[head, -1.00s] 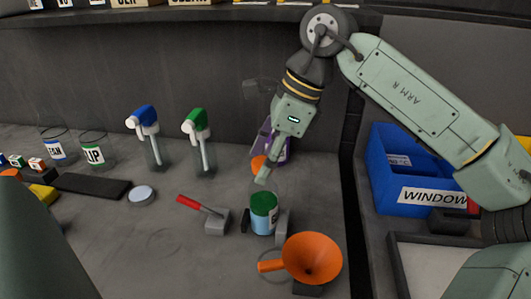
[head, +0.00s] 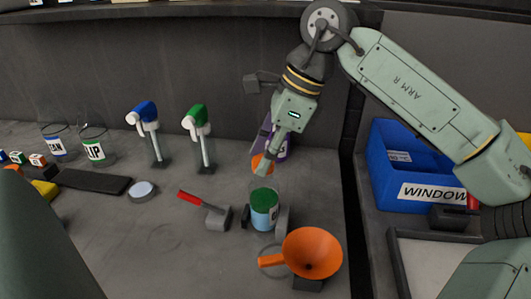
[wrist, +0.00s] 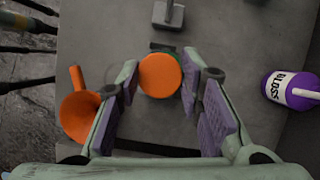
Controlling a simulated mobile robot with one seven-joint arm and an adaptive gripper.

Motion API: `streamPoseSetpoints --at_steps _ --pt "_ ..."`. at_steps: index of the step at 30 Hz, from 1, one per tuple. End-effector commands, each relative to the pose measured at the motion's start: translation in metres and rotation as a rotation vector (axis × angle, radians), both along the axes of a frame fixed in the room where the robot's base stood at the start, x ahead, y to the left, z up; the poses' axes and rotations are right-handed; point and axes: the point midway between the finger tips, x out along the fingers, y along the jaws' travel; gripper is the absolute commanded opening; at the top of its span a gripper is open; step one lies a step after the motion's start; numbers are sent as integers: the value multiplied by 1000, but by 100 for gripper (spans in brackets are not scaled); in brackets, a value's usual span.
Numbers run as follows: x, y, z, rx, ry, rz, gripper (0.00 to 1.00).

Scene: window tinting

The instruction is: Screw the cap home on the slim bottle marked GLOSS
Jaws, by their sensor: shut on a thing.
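The slim purple bottle marked GLOSS (wrist: 290,90) stands at the right of the wrist view, with a white tip. In the wrist view my gripper (wrist: 160,82) is shut on a round orange cap (wrist: 160,75), seen from above between the purple pads. The orange cap also shows at the fingertips in the head view (head: 258,164).
An orange funnel (head: 312,252) stands in front. A blue WINDOW bin (head: 405,170) is right, past a dark divider.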

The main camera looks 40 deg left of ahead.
Motion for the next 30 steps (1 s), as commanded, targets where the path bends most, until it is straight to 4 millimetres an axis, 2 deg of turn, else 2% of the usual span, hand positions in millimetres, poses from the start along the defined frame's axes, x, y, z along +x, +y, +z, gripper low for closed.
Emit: streamPoseSetpoints --at_steps 5,17,18,28,30 --pt "0 -1 -4 -1 -4 -78 0" --pt "0 -1 -7 -1 -12 -735 0" --pt "1 -1 -4 -2 -8 -779 34" --pt "0 0 0 -1 -1 -762 56" --pt "0 0 0 -1 0 -761 57"
